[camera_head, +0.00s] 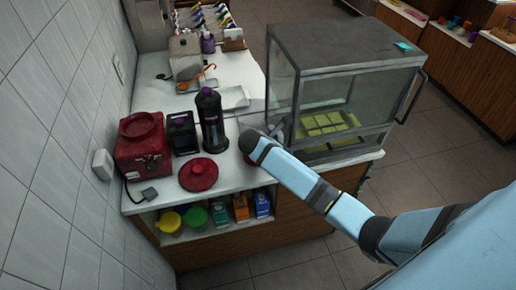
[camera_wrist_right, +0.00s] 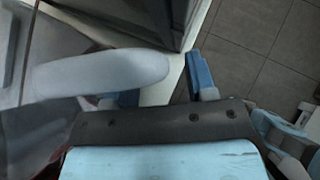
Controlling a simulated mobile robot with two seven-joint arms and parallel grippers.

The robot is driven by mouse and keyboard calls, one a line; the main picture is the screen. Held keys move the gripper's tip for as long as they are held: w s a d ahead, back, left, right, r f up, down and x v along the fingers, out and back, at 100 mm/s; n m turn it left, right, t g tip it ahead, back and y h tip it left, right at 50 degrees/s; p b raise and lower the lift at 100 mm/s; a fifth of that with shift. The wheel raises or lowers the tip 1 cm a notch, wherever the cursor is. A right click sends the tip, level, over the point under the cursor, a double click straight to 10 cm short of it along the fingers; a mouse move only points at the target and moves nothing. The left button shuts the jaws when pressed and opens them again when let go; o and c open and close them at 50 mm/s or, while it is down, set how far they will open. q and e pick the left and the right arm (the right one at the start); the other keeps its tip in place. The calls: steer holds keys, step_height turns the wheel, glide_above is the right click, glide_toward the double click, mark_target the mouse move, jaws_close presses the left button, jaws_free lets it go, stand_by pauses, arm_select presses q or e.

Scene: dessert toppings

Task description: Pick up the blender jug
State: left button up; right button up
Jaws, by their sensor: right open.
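The blender jug (camera_head: 252,121) appears as a greyish, see-through shape on the counter, left of the glass display case. In the right wrist view, a thick pale grey handle (camera_wrist_right: 105,74), apparently the jug's, crosses close in front of my right gripper (camera_wrist_right: 162,86). The gripper's blue fingers are apart, with the handle's end at the gap between them. I cannot tell whether they touch it. In the head view the right gripper's fingers are hidden by my wrist. My left gripper is not in view.
The red blender base (camera_head: 140,155) stands by the tiled wall, with a red lid (camera_head: 198,174) in front. A black appliance (camera_head: 182,132) and a tall dark dispenser (camera_head: 210,120) stand between base and jug. The glass display case (camera_head: 345,85) is close on the right.

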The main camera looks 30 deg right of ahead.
steer(key=c, duration=0.5)
jaws_close()
steer(key=shift+r, duration=0.15)
